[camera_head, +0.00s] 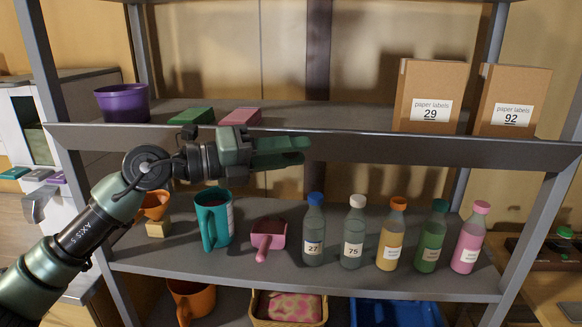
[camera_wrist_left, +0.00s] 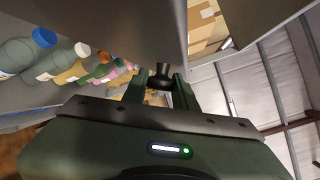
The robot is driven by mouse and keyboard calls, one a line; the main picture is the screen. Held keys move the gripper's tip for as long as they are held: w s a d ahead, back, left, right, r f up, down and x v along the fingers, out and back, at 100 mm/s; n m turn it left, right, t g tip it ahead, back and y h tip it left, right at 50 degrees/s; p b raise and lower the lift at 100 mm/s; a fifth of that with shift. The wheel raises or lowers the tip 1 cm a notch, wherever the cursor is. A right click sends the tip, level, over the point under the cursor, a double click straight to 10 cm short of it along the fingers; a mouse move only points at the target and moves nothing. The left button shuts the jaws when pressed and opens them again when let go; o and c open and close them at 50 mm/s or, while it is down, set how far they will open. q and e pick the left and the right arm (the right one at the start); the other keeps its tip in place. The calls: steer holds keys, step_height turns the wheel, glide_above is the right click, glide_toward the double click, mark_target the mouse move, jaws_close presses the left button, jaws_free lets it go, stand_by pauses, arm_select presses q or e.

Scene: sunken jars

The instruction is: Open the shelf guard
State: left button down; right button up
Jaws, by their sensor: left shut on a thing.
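The shelf guard (camera_head: 420,148) is a long dark grey board across the front of the upper shelf. It runs almost the full width between the posts. My left gripper (camera_head: 302,150) is in front of the guard near its middle, with its fingers pointing right in the head view. In the left wrist view, a black knob (camera_wrist_left: 162,72) stands between the fingers of my left gripper (camera_wrist_left: 160,92), and the gripper is shut on it. The knob is hidden behind the fingers in the head view. My right gripper is not in view.
Two paper-label boxes (camera_head: 430,95) (camera_head: 513,98) and a purple pot (camera_head: 122,102) stand on the upper shelf. Below are several bottles (camera_head: 353,235), a teal mug (camera_head: 214,222) and a pink scoop (camera_head: 268,238). A blue crate (camera_head: 395,312) sits lower down.

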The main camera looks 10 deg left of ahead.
arm_select(q)
steer(key=shift+s+d+f+m+h+b, duration=0.1)
steer(key=shift+s+f+m+h+b, duration=0.2)
steer(key=shift+f+m+b, duration=0.55)
steer(key=shift+r, duration=0.3)
